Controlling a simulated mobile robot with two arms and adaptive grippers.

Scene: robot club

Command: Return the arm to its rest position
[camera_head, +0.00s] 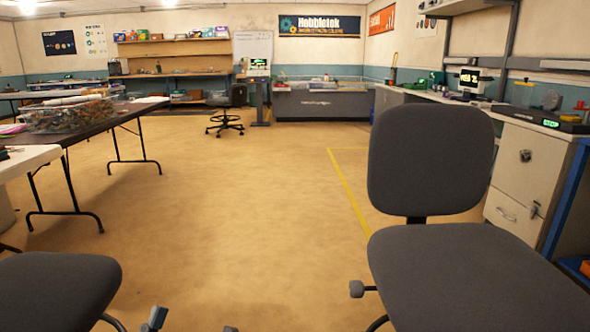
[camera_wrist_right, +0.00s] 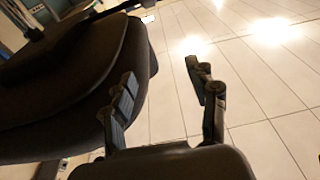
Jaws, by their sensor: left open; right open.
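My left gripper (camera_head: 192,324) shows only as two fingertips at the bottom edge of the head view. The tips are well apart, with bare floor between them, and the rest of that arm is out of frame. My right gripper (camera_wrist_right: 162,86) is in the right wrist view. Its two dark fingers are spread, with nothing between them. A dark padded shape, like a chair, fills the left of that view close behind one finger; whether they touch I cannot tell. The right gripper does not show in the head view.
A grey office chair (camera_head: 470,270) stands close at right, and a grey seat (camera_head: 60,290) is at lower left. A dark folding table (camera_head: 110,128) carries a clear bin (camera_head: 75,115) of parts. Cabinets (camera_head: 525,160) line the right. The middle floor (camera_head: 230,220) is clear.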

